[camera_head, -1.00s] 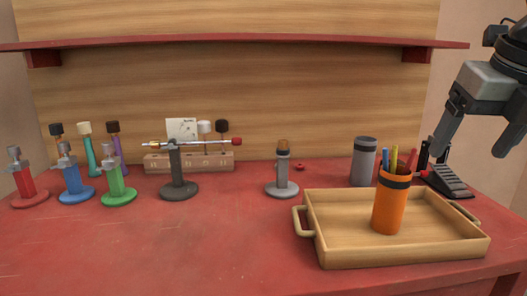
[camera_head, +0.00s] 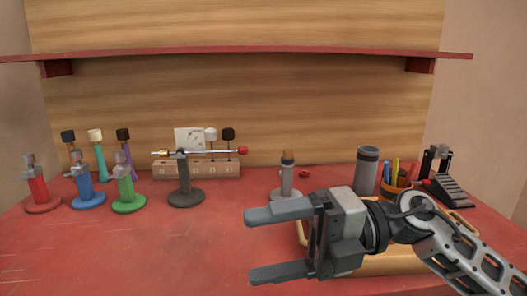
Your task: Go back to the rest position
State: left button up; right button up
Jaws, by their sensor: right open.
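My right gripper (camera_head: 268,243) is in front of the wooden tray, low in the head view, with its two fingers spread and pointing left. Nothing is between the fingers. My right arm comes in from the lower right. The gripper and arm hide most of the tray (camera_head: 385,264) and the lower part of the orange cup (camera_head: 398,190), which has pens in it. My left gripper does not show.
Red, blue and green stands (camera_head: 127,192) are at the left of the red table (camera_head: 150,250). A dark stand (camera_head: 185,185) bears a mallet across its top. A grey stand (camera_head: 287,180), a grey canister (camera_head: 366,172) and a black pedal (camera_head: 447,187) are further right. The front left is clear.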

jog(key=w+d+f+m+t+h+p, duration=0.1)
jog(key=w+d+f+m+t+h, duration=0.2)
jog(key=m+t, duration=0.9)
jog(key=w+d+f+m+t+p, duration=0.2)
jog(key=w+d+f+m+t, duration=0.15)
jog(key=m+t, duration=0.85)
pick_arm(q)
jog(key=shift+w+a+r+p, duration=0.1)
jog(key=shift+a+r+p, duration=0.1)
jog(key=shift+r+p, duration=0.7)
pick_arm(e)
jog(key=s+d+f+m+g+h, duration=0.3)
jog(key=s+f+m+g+h, duration=0.2)
jog(key=f, duration=0.7)
jog(key=s+d+f+m+g+h, duration=0.3)
jog(key=s+f+m, duration=0.5)
jog(key=f, duration=0.3)
jog(key=g+h, duration=0.1)
jog(key=h, duration=0.1)
jog(key=shift+s+d+f+m+g+h, duration=0.2)
jog(key=shift+s+f+m+g+h, duration=0.1)
jog(key=shift+s+f+m+g, duration=0.1)
